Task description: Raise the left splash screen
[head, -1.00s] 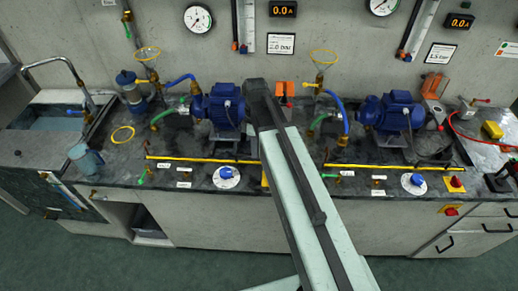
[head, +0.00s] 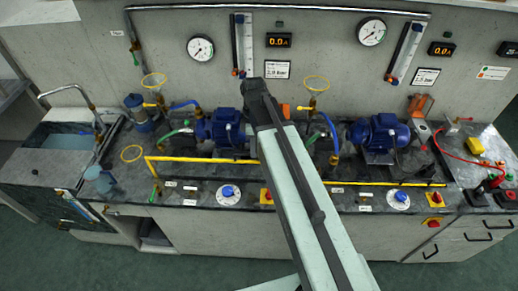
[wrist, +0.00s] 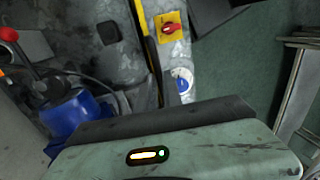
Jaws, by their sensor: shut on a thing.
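The left splash screen shows as a yellow-edged frame (head: 200,160) in front of the left blue pump (head: 224,130) in the head view. Its yellow bar stands above the bench top, with an upright yellow side at its left end. Its right end is hidden behind my arm. In the wrist view its yellow edge (wrist: 142,30) runs down toward my gripper (wrist: 168,92). My gripper is shut on the screen's edge; the contact is mostly hidden by the gripper's own housing. In the head view my arm hides the gripper.
The right screen's yellow bar (head: 390,183) lies low before the right pump (head: 379,133). A blue-knobbed dial (head: 229,195) and a red switch on a yellow plate (head: 266,196) sit along the front edge. A sink (head: 55,140) is at the left.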

